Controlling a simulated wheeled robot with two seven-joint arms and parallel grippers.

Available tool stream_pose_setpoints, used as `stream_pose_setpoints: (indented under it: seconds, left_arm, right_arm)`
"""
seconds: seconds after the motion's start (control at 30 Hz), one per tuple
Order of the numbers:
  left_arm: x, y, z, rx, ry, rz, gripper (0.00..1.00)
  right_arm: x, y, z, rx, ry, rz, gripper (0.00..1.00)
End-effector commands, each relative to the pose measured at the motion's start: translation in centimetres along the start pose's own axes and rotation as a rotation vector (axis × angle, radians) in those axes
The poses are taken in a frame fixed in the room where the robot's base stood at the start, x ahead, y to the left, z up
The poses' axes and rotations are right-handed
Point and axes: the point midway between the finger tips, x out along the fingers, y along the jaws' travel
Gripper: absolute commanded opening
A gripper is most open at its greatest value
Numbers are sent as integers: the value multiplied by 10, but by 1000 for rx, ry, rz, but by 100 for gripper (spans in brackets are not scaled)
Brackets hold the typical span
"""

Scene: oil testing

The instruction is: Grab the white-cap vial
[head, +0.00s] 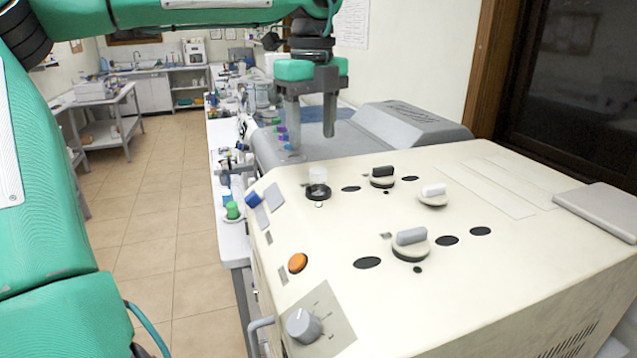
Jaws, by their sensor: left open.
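A small white cap (318,175) stands upright in a black ring on the cream machine top (480,260). It looks like the white-cap vial, with any lower part hidden in the machine. My left gripper (310,147) points down from the top of the head view, its two grey fingers apart with nothing between them. Its fingertips show just above the white cap in the picture, and they look higher and farther back than it. My right gripper is not in view.
The machine top also carries a black-handled plug (382,172), a white-handled plug (433,190) and a grey-handled plug (411,237), among several dark holes. A grey machine (410,125) stands behind. A cluttered bench (218,170) runs along the left side, beside open floor (165,190).

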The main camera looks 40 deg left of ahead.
Motion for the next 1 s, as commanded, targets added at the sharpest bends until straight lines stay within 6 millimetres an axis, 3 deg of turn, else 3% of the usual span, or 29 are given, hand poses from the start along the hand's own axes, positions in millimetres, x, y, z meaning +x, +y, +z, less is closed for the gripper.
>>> stream_pose_setpoints:
  seconds: [0.7,0.97,1.0]
  left_arm:
    - [75,-8,-5,-1,3,-1,53]
    - [78,-8,-4,-2,1,-4,53]
    - [78,-8,-4,-2,1,-3,45]
  right_arm:
    - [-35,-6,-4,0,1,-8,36]
    - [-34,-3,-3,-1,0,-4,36]
    - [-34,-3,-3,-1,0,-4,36]
